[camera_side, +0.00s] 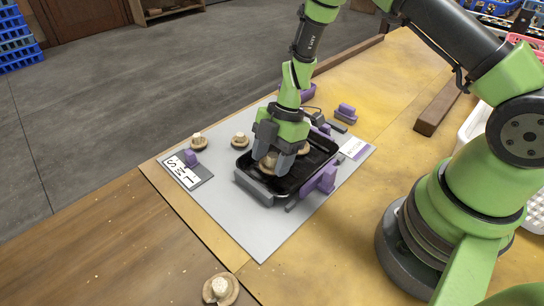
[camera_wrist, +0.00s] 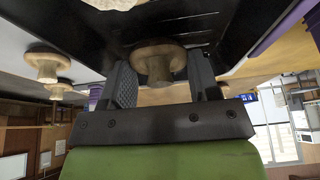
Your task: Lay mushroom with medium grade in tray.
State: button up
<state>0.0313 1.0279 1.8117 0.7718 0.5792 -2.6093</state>
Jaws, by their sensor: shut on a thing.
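A tan mushroom (camera_wrist: 158,62) is between the fingers of my gripper (camera_wrist: 162,82) in the wrist view. In the side view my gripper (camera_side: 280,162) is low inside the black tray (camera_side: 318,152), near its front-left end, shut on the mushroom (camera_side: 268,163). The fingers partly hide it. Two other mushrooms stand on the grey mat left of the tray, one at the far left (camera_side: 198,141) and one nearer the tray (camera_side: 240,140). Another mushroom (camera_side: 220,289) lies on the wooden table at the front.
Purple clamps flank the tray, one on its right side (camera_side: 322,181). A white card with letters S, M, L (camera_side: 186,173) lies on the mat's left, beside a small purple block (camera_side: 191,158). A wooden bar (camera_side: 438,107) lies at right. The mat's front is clear.

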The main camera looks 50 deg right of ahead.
jog(key=shift+f, duration=0.2)
jog(key=o, duration=0.7)
jog(key=s+d+r+m+t+h, duration=0.1)
jog(key=s+d+r+m, duration=0.15)
jog(key=r, duration=0.75)
jog(key=s+d+r+m+t, duration=0.1)
jog(key=r+m, duration=0.3)
jog(key=r, duration=0.7)
jog(key=s+r+m+t+h, duration=0.1)
jog(key=s+r+m+t, duration=0.4)
jog(key=s+m, duration=0.8)
jog(key=shift+s+a+r+m, duration=0.4)
jog(key=shift+r+m, duration=0.85)
jog(key=shift+r, duration=0.35)
